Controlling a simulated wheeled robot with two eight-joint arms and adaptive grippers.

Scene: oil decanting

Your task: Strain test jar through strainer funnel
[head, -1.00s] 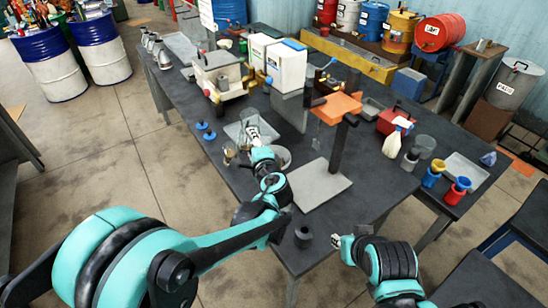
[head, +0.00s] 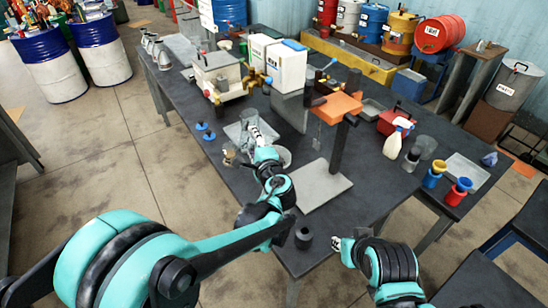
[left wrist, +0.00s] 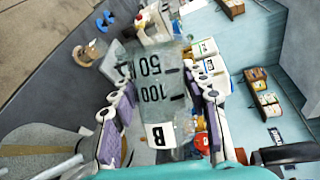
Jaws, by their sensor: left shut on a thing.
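My left gripper (head: 258,137) is shut on a clear jar (head: 248,117) over the middle of the dark table. In the left wrist view the jar (left wrist: 152,90) sits between the purple finger pads, with 50 and 100 marks and a B label. I cannot tell how much liquid is in it. A small brass-coloured item (head: 230,152) stands just left of the gripper. A round clear vessel (head: 284,157) is partly hidden behind my left arm. I cannot tell which is the strainer funnel. My right gripper (head: 337,244) is low by the table's front edge, its fingers too small to read.
A grey tray (head: 236,131) lies under the jar. An orange-topped stand (head: 338,108) on a grey plate (head: 322,187) rises right of the arm. White machines (head: 218,72) stand behind. A black ring (head: 303,238) lies near the front edge. A spray bottle (head: 394,140) stands right.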

